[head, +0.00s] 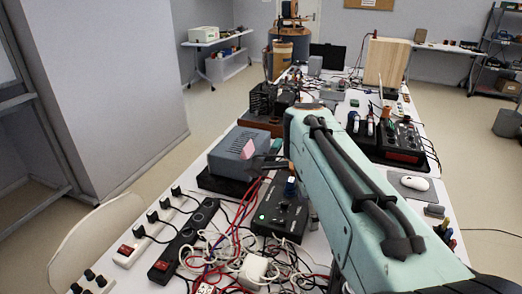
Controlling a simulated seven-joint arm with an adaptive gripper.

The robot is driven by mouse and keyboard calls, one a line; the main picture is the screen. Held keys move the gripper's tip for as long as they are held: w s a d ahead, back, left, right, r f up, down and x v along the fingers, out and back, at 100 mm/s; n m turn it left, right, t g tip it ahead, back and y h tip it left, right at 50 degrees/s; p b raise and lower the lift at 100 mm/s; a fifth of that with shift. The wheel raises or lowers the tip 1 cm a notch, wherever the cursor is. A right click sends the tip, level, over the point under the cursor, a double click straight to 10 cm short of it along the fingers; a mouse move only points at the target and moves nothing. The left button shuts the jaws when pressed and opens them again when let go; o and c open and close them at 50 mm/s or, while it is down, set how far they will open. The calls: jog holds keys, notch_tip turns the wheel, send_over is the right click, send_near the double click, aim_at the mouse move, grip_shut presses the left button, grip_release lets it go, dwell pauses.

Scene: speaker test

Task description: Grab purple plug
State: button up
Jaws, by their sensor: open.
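I cannot make out a clearly purple plug in the head view. A small pink piece (248,148) shows at the right side of a blue-grey box (232,152). My gripper (264,166) is partly hidden behind my own pale green arm. Its dark fingers show just right of the blue-grey box, close to the pink piece, and look open. I cannot tell whether they touch anything. Black plugs (152,216) sit in a white power strip (130,250) at the left.
Red and white cables (235,245) lie tangled at the front middle. A black power strip (185,240) and a black control box (280,212) flank them. A white mouse (415,183) lies at the right. The long table is crowded with devices.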

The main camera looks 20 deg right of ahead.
jog(key=s+d+f+m+g, duration=0.1)
jog(key=d+f+m, duration=0.15)
jog(key=d, duration=0.45)
jog(key=s+d+f+m, duration=0.1)
jog(key=d+f+m, duration=0.15)
jog(key=d, duration=0.45)
jog(key=s+d+f+m, duration=0.1)
jog(key=s+d+f, duration=0.1)
jog(key=s+d, duration=0.1)
jog(key=s+d+f+m+y, duration=0.1)
jog(key=s+d+f+m, duration=0.1)
jog(key=s, duration=0.1)
jog(key=s+d+f+m+y, duration=0.1)
jog(key=s+d+f, duration=0.1)
jog(key=s+d, duration=0.1)
jog(key=shift+s+d+f+g, duration=0.1)
jog(key=shift+s+d+g, duration=0.2)
jog(key=shift+s, duration=0.15)
jog(key=shift+s+d+f, duration=0.1)
jog(key=shift+s+f, duration=0.05)
jog(key=shift+f, duration=0.15)
notch_tip(320, 180, down, 6)
grip_shut()
